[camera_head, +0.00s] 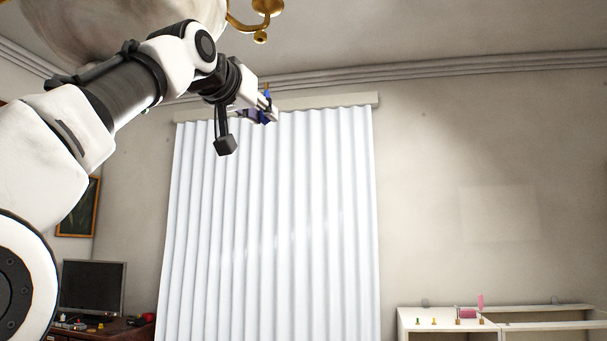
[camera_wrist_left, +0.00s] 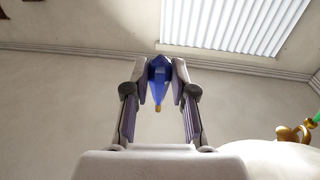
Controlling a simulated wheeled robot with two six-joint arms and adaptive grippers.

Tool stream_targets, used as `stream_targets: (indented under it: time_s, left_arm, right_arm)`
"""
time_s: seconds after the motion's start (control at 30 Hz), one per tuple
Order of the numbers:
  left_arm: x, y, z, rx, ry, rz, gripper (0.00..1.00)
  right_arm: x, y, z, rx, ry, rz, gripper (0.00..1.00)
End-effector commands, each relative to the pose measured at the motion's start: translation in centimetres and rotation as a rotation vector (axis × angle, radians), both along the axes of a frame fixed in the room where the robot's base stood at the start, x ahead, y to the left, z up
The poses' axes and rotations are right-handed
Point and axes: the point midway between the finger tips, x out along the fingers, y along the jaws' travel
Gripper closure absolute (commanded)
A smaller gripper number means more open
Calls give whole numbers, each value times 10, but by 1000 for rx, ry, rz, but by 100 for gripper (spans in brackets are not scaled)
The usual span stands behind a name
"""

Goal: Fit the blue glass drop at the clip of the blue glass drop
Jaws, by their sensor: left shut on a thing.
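The blue glass drop (camera_wrist_left: 159,76) sits between the two fingers of my left gripper (camera_wrist_left: 161,85) in the left wrist view. It is a pointed, faceted blue piece with a small gold-coloured tip. In the head view my left gripper (camera_head: 264,111) is raised high, in front of the curtain top, and is shut on the blue drop (camera_head: 266,116), which is partly hidden by the fingers. A brass fitting (camera_head: 262,8) hangs from the ceiling above the gripper. I cannot make out which clip belongs to the blue drop. My right gripper is not in view.
A large pale rounded shape (camera_head: 125,25) hangs at the top left, close to my left arm. A white curtain (camera_head: 270,230) covers the window. A white cabinet (camera_head: 450,335) with small items stands at lower right, and a desk with a monitor (camera_head: 92,287) at lower left.

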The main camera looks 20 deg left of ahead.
Motion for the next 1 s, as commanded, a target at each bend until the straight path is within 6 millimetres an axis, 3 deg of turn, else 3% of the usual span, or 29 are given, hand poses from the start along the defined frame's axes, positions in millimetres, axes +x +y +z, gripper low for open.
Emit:
stream_targets:
  time_s: [0.13, 0.53, 1.0]
  left_arm:
    - [-26, 7, 15, 0, -4, 8, 100]
    - [-29, 8, 15, 0, -3, 5, 100]
    - [-28, 7, 66, 0, -2, 5, 100]
  right_arm:
    - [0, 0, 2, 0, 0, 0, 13]
    - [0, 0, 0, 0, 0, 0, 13]
    - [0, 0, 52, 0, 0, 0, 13]
